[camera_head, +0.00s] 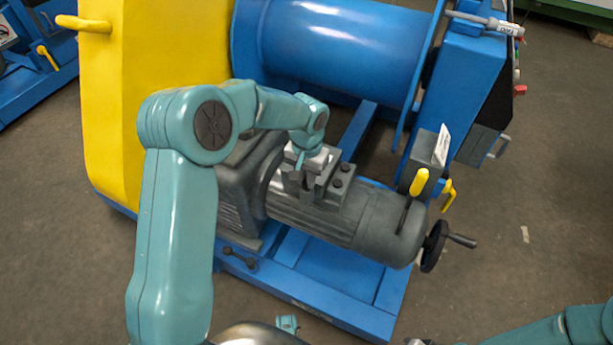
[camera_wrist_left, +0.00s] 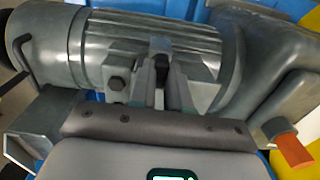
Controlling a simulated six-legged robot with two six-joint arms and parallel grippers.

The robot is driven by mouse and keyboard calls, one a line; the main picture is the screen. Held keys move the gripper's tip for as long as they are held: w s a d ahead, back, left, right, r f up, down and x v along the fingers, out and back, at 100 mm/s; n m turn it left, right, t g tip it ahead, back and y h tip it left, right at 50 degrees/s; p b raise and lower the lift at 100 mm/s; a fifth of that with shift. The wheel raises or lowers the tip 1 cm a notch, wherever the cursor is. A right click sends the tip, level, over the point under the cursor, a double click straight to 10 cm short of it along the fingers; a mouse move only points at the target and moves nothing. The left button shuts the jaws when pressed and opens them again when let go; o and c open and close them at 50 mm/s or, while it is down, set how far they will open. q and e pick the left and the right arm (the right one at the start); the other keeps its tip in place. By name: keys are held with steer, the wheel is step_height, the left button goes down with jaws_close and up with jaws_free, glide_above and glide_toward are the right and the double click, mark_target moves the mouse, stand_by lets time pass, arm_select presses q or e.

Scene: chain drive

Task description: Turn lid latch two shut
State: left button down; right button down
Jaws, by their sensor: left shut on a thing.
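The grey motor (camera_head: 365,225) lies on a blue frame, with a small grey box (camera_head: 345,180) with dark bolts on its top. My left gripper (camera_head: 308,175) reaches down onto this box. In the left wrist view its fingers (camera_wrist_left: 160,88) are shut on a small dark part (camera_wrist_left: 160,72) on top of the motor, probably a latch. The fingers mostly hide it, so I cannot tell its angle or which latch it is. My right arm (camera_head: 560,330) enters at the lower right corner; its gripper is not clearly visible.
A yellow guard (camera_head: 110,100) stands left of the motor and a blue drum (camera_head: 340,45) behind it. A handwheel (camera_head: 433,247) and yellow handles (camera_head: 420,182) stand at the motor's right end. An orange handle (camera_wrist_left: 293,150) shows in the left wrist view.

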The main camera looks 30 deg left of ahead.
stand_by(0.6)
arm_select(q)
steer(key=c, duration=1.4)
jaws_free()
steer(key=shift+o, duration=0.2)
step_height(320, 180, up, 16)
steer(key=p, duration=0.3)
steer(key=shift+r+p, duration=0.15)
steer(key=shift+p, duration=0.25)
